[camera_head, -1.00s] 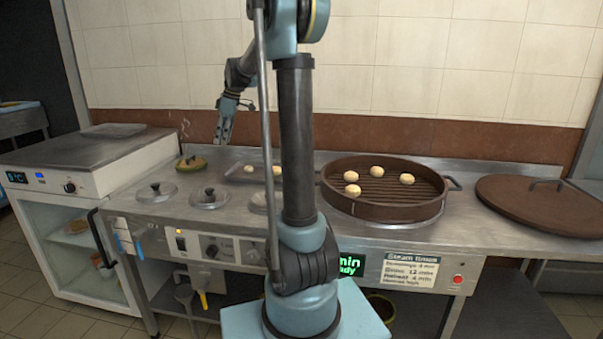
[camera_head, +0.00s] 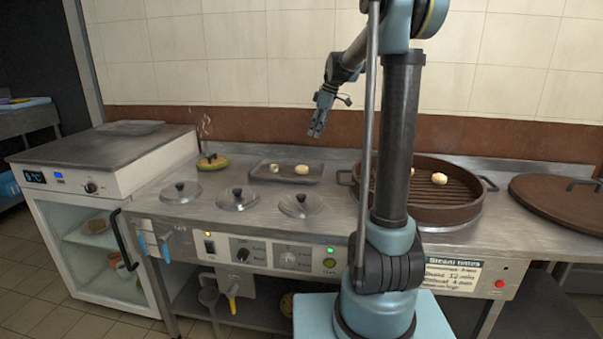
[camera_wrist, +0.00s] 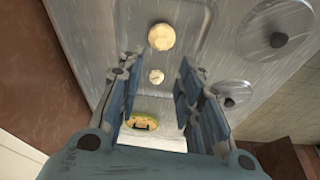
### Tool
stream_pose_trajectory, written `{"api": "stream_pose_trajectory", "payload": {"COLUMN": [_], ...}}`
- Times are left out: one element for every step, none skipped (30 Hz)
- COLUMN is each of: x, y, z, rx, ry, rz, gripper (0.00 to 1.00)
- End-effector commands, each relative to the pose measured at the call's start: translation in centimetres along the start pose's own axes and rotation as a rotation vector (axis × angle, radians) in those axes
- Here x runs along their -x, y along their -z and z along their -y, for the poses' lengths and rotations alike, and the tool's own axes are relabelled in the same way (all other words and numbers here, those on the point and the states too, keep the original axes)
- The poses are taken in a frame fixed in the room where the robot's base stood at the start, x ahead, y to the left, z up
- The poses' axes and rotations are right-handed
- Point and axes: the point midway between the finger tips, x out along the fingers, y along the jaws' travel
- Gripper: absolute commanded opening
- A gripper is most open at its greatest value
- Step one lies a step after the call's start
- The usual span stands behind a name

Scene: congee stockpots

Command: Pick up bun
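Two pale round buns lie on a small metal tray (camera_head: 288,181) at the back of the counter: a larger bun (camera_head: 301,169) and a smaller bun (camera_head: 274,169). My gripper (camera_head: 318,125) hangs above the tray, slightly right of the larger bun. In the wrist view my gripper (camera_wrist: 158,64) is open, its fingers wide apart with nothing held. That view shows the larger bun (camera_wrist: 161,37) beyond the fingertips and the smaller bun (camera_wrist: 156,76) in line with the gap between the fingers. Another bun (camera_head: 439,178) sits in the round steamer; my arm hides part of its inside.
The brown steamer (camera_head: 447,213) stands right of the tray, its lid (camera_head: 560,203) farther right. Several lidded pots (camera_head: 238,199) line the counter front. A yellow-green item (camera_head: 212,161) lies left of the tray. A white fridge (camera_head: 95,240) stands at left.

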Motion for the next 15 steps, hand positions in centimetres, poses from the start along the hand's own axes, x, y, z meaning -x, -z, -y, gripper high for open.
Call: {"api": "stream_pose_trajectory", "payload": {"x": [0.0, 0.0, 0.0, -0.1, -0.1, -0.2, -0.4, -0.7, -1.1, -1.6, -2.0, -2.7, -3.2, -3.8, -4.5], "y": [0.1, 0.1, 0.1, 0.1, 0.2, 0.2, 0.3, 0.3, 0.3, 0.3, 0.3, 0.3, 0.4, 0.4, 0.4], "z": [0.0, 0.0, 0.1, 0.1, 0.1, 0.1, 0.1, 0.1, 0.1, 0.1, 0.1, 0.2, 0.2, 0.1, 0.1], "rx": [0.001, 0.001, 0.002, 0.002, 0.003, 0.003, 0.004, 0.004, 0.005, 0.005, 0.005, 0.005, 0.005, 0.005, 0.005], "ry": [0.000, 0.000, 0.000, 0.001, 0.001, 0.001, 0.001, 0.001, 0.001, 0.001, 0.001, 0.001, 0.001, 0.001, 0.001], "rz": [0.000, 0.000, 0.000, 0.000, 0.000, 0.000, 0.000, 0.000, 0.000, 0.000, 0.000, 0.000, 0.000, 0.000, 0.000], "gripper": [0.42, 0.49, 0.58, 0.65, 0.70, 0.70, 0.70, 0.70, 0.70, 0.70, 0.70, 0.70, 0.70, 0.70, 0.70]}}
